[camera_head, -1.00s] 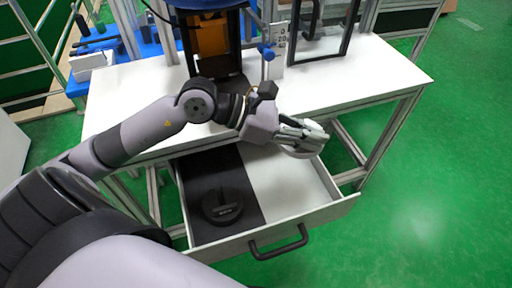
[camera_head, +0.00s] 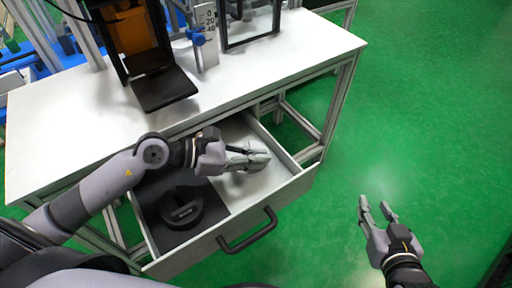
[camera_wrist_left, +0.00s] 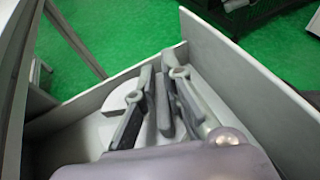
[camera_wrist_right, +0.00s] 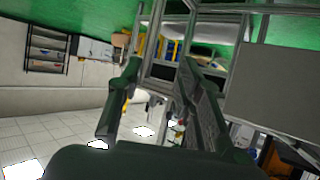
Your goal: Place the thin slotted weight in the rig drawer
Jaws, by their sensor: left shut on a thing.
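The thin slotted weight (camera_wrist_left: 119,100) is a pale grey disc, partly hidden behind the fingers of my left gripper in the left wrist view. My left gripper (camera_head: 262,160) is shut on it, low inside the open rig drawer (camera_head: 293,192), over the bare white right part. I cannot tell whether the disc touches the drawer floor. The left fingers (camera_wrist_left: 160,100) also show close to the drawer walls. My right gripper (camera_head: 376,210) is open and empty above the green floor, right of the drawer.
A thick black slotted weight (camera_head: 182,208) lies on the dark mat (camera_head: 211,193) in the drawer's left part. A black handle (camera_head: 250,232) sticks out from the drawer front. The white table (camera_head: 235,85) with the rig stands behind. The floor at right is clear.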

